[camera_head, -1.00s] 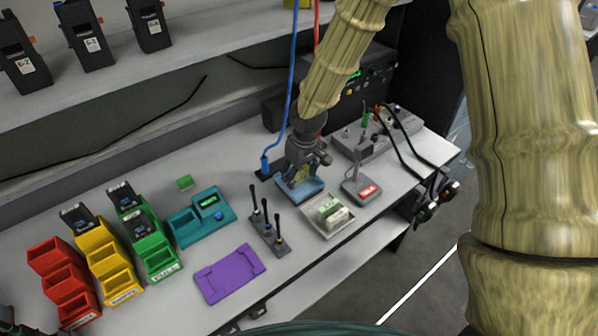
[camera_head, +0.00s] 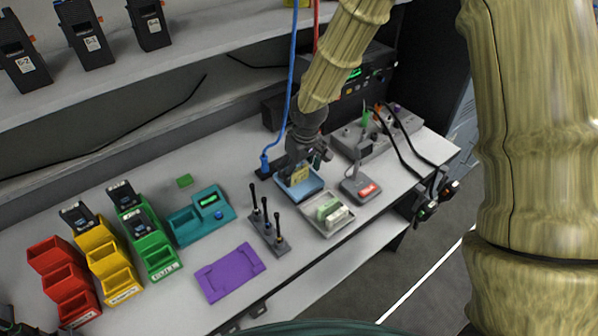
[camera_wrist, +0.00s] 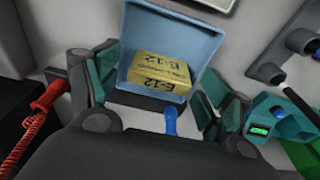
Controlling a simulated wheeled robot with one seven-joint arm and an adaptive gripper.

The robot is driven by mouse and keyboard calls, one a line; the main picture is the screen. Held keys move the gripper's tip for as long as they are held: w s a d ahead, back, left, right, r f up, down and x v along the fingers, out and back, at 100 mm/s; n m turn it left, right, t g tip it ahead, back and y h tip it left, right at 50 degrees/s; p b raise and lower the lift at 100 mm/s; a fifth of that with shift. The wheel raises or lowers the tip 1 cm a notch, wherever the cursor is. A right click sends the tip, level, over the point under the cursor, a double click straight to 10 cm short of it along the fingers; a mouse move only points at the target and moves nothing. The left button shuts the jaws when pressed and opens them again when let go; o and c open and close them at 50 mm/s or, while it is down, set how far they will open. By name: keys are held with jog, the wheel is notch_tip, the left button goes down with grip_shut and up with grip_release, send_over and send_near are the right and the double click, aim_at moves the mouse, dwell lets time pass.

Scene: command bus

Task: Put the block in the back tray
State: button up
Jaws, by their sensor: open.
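A yellow block (camera_head: 300,174) marked E-12 lies in the blue tray (camera_head: 309,193), which is the tray farther back of the two on the bench. In the wrist view the block (camera_wrist: 159,74) rests on the floor of the blue tray (camera_wrist: 196,38), near its lower side. My gripper (camera_head: 307,152) is just above this tray. In the wrist view its fingers (camera_wrist: 155,85) are wide apart, one on each side of the tray's near part. Nothing is between the fingertips touching the block.
A pale tray (camera_head: 334,230) with a green and a white block is in front. A blue cable (camera_head: 290,90) hangs close behind my gripper.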

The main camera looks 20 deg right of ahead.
notch_tip(320, 180, up, 11)
jog(key=s, duration=0.1)
jog(key=shift+s+d+f+b, duration=0.15)
jog(key=shift+s+d+b, duration=0.15)
jog(key=shift+b, duration=0.1)
dwell(0.4)
